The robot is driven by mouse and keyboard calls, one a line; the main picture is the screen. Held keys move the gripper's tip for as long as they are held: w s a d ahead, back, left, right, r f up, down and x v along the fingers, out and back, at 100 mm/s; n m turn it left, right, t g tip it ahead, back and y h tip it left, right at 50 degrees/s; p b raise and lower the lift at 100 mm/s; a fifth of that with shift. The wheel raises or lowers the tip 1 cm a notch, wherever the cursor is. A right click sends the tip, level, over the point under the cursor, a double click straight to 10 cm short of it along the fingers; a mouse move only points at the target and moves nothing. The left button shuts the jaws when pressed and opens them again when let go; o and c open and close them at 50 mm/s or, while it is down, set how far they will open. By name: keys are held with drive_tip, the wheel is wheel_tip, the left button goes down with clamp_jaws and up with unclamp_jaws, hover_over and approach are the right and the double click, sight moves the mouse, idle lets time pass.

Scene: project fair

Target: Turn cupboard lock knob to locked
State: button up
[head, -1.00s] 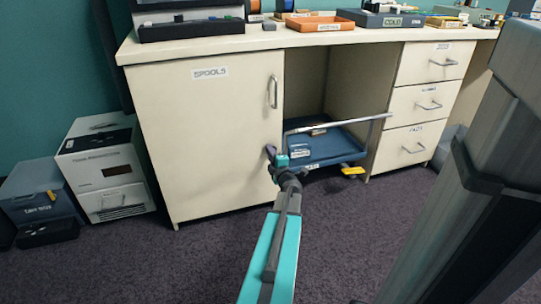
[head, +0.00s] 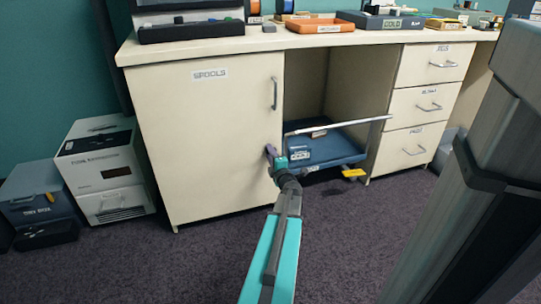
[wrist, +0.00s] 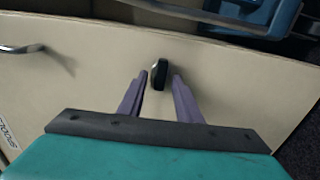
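The cupboard (head: 205,130) is a cream cabinet with a shut door labelled "SPOOLS". Its lock knob (wrist: 159,74) is small and dark, near the door's free edge in the wrist view. The knob looks longer up-and-down in that picture; its exact turn is hard to read. My gripper (wrist: 160,77) is open, with its two purple fingers on either side of the knob and a visible gap on each side. In the head view my gripper (head: 271,152) is at the right side of the door, below the handle (head: 274,93), and hides the knob.
An open bay right of the door holds a blue tray cart (head: 335,150) with a grey push bar close to my gripper. Drawers (head: 425,100) stand further right. A white machine (head: 105,165) stands on the floor at left. The carpet in front is clear.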

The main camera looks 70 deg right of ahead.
drive_tip(key=shift+a, duration=0.1)
drive_tip(key=p+v, duration=0.4)
drive_tip(key=v, duration=0.9)
drive_tip(key=shift+s+a, duration=0.2)
drive_tip(key=shift+s, duration=0.05)
drive_tip(key=shift+w+r, duration=0.1)
idle(0.4)
